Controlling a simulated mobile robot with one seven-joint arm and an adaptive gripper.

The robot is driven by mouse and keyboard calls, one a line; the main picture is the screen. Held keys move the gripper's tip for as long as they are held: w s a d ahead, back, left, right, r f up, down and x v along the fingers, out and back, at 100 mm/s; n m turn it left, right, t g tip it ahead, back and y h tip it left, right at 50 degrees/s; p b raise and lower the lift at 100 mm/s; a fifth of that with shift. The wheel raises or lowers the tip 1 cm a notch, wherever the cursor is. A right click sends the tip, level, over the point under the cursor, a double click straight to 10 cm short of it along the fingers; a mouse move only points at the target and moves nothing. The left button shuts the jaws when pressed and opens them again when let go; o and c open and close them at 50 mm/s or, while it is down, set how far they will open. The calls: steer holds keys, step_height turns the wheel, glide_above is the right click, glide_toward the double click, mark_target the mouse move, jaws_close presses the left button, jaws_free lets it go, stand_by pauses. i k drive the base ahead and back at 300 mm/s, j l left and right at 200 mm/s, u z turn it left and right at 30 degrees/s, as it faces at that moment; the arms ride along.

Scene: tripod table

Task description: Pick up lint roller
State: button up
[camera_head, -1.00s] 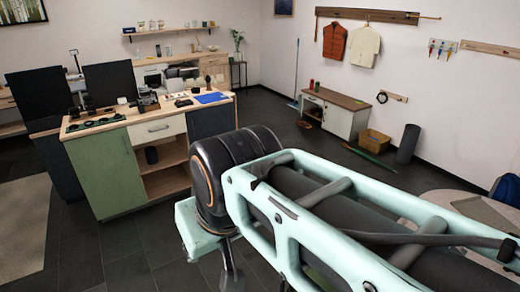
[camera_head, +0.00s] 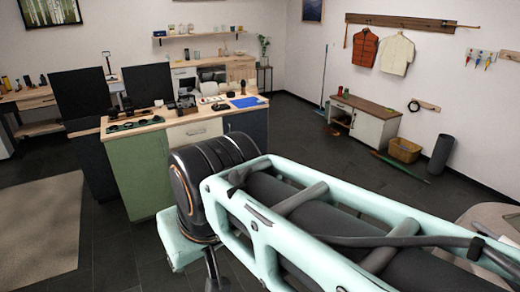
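I cannot pick out a lint roller for certain in the head view. Several small dark and pale items stand on the wooden top of the green-sided workbench (camera_head: 137,170), too small to name surely. A white rounded item (camera_head: 208,88) sits among them toward the back. My arm crosses the lower right and middle of the view, in front of the workbench's right part.
Dark panels (camera_head: 80,98) stand left of the workbench. Dark floor and a beige rug (camera_head: 40,225) lie clear at left.

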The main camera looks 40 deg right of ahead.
mark_target(504, 239)
steer(key=i+j, duration=0.25)
steer(key=i, duration=0.2)
steer(key=i+j, duration=0.2)
steer(key=i, duration=0.25)
steer(key=i+l+z, duration=0.1)
steer(key=i+z, duration=0.85)
steer(key=i+l+z, duration=0.1)
steer(key=i+z, duration=0.3)
steer(key=i+j+z, duration=0.1)
steer(key=i+z, duration=0.6)
steer(key=i, duration=0.2)
steer(key=i+j+z, duration=0.1)
steer(key=i+z, duration=0.2)
steer(key=i, duration=0.25)
steer(key=i+z, duration=1.95)
steer(key=z, duration=0.25)
steer(key=i+z, duration=0.15)
steer(key=z, duration=0.2)
steer(key=i+j+z, duration=0.1)
steer(key=z, duration=0.3)
steer(key=i+z, duration=0.15)
steer(key=z, duration=0.2)
steer(key=i+j+z, duration=0.15)
steer(key=z, duration=0.2)
steer(key=i+j+z, duration=0.15)
steer(key=z, duration=0.25)
